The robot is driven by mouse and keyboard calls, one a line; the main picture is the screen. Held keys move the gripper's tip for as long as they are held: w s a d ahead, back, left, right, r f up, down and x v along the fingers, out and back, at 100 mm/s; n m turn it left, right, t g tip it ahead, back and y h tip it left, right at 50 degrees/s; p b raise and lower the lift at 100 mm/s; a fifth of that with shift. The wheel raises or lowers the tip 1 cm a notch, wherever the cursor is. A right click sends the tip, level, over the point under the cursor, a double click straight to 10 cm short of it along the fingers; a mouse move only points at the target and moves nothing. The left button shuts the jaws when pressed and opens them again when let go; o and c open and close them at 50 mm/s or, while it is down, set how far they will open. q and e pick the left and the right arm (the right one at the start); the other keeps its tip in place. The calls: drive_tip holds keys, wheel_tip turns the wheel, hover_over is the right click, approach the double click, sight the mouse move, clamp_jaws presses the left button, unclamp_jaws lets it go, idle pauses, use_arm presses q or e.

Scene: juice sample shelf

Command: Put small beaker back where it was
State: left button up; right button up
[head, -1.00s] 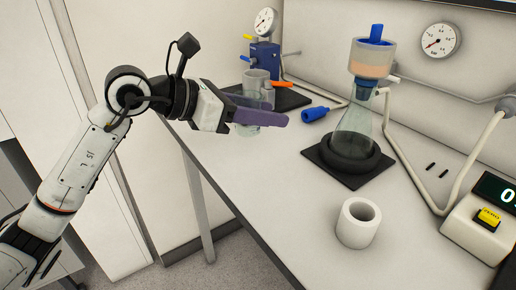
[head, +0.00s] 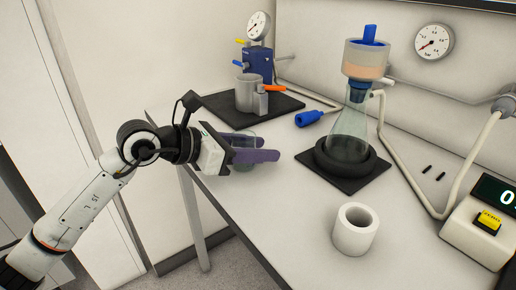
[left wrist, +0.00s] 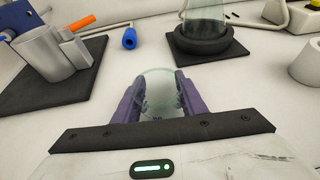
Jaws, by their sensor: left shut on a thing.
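A small clear glass beaker (head: 246,160) is between the purple fingers of my left gripper (head: 255,148), over the left part of the bench. In the left wrist view the beaker (left wrist: 157,92) is held between both fingers, and my left gripper (left wrist: 157,100) is shut on it. The beaker looks upright; I cannot tell whether its base touches the bench. My right gripper is not in view.
A grey metal cup with an orange handle (head: 248,96) stands on a black mat (head: 288,103) behind. A blue cap (head: 307,118) lies nearby. A flask (head: 347,138) sits in a black ring to the right. A white cylinder (head: 355,230) stands in front. Bench (head: 270,195) between is clear.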

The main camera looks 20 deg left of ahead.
use_arm(q)
drive_tip(key=shift+f, duration=0.15)
drive_tip(key=o, duration=1.1)
drive_tip(key=shift+r, duration=0.35)
drive_tip(key=b+v, duration=0.1)
drive_tip(key=v, duration=0.9)
drive_tip(key=shift+s+a, duration=0.2)
drive_tip(key=shift+a, duration=0.15)
drive_tip(key=shift+s+a+r, duration=0.3)
drive_tip(key=shift+s+r, duration=0.05)
drive_tip(key=shift+s, duration=0.1)
